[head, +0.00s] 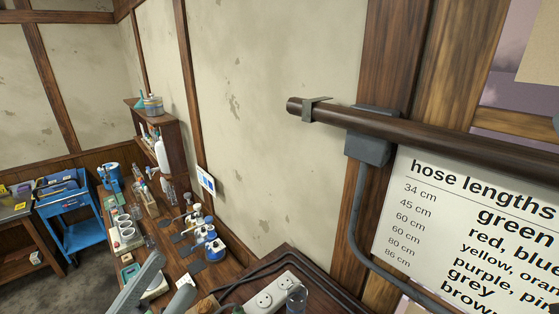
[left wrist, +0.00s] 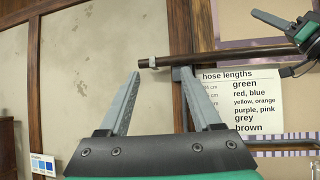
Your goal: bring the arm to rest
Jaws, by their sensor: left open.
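My left gripper (head: 170,271) shows at the bottom of the head view, its two grey fingers above the wooden bench. In the left wrist view my left gripper (left wrist: 160,73) is open, fingers well apart and nothing between them. It points toward the wall. Another green and dark gripper, my right one (left wrist: 272,19), reaches in at the top right of the left wrist view. Only its side shows, so I cannot tell whether its fingers are apart. It does not show in the head view.
A dark horizontal pipe (head: 430,127) juts along the wall above a hose-length sign (head: 455,235). The bench holds a white power strip (head: 272,297), blue-and-white lab devices (head: 208,241) and a small shelf (head: 172,140). A blue cart (head: 80,237) stands at the left.

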